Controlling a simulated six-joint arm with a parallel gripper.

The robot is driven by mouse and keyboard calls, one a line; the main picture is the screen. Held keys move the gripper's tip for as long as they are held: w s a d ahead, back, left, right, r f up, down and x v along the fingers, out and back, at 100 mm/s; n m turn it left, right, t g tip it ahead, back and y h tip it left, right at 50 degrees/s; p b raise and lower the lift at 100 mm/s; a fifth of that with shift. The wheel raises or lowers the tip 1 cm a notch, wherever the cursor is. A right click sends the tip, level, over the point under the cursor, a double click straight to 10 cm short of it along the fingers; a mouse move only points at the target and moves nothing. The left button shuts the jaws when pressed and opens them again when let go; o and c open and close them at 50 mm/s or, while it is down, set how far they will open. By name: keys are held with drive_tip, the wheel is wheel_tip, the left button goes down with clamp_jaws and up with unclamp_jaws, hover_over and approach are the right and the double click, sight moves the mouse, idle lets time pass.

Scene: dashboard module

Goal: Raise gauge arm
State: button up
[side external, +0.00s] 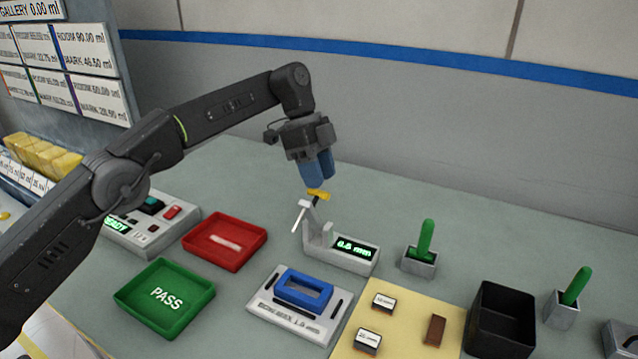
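The gauge (345,252) is a light grey block with a small display that reads about 0.0 mm. It stands near the middle of the table. Its gauge arm (302,212) is a pale lever at the gauge's left end, with a short dark stem and a yellow knob (318,194) at the top. My gripper (319,184) points down, with its blue fingers right above the knob, at or very near it. The fingers look close together. I cannot tell whether they hold the knob.
A red tray (225,257) and a green PASS tray (190,324) lie to the left. A blue frame (304,289) sits on a fixture in front. Green-handled holders (419,262) and a black bin (500,320) stand right. The table behind the gauge is clear.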

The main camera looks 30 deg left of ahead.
drive_tip(key=s+a+r, duration=0.2)
drive_tip(key=a+r, duration=0.5)
drive_tip(key=a, duration=0.4)
drive_tip(key=shift+a+r, duration=0.2)
drive_tip(key=shift+a, duration=0.1)
drive_tip(key=s+a+r+n+t+y, duration=0.2)
drive_tip(key=s+r+n+t, duration=0.3)
drive_tip(key=s+n, duration=0.7)
drive_tip(key=s+a+f+n+t+y, duration=0.1)
drive_tip(key=s+f+n, duration=0.2)
drive_tip(key=s, duration=0.8)
drive_tip(key=s+a+f+n+t+y, duration=0.1)
drive_tip(key=s+a+f+n, duration=0.1)
drive_tip(key=s+f, duration=0.4)
drive_tip(key=s, duration=0.5)
drive_tip(key=shift+s+a+f+n+y, duration=0.2)
drive_tip(key=shift+a+f+n+y, duration=0.1)
drive_tip(key=shift+n, duration=0.1)
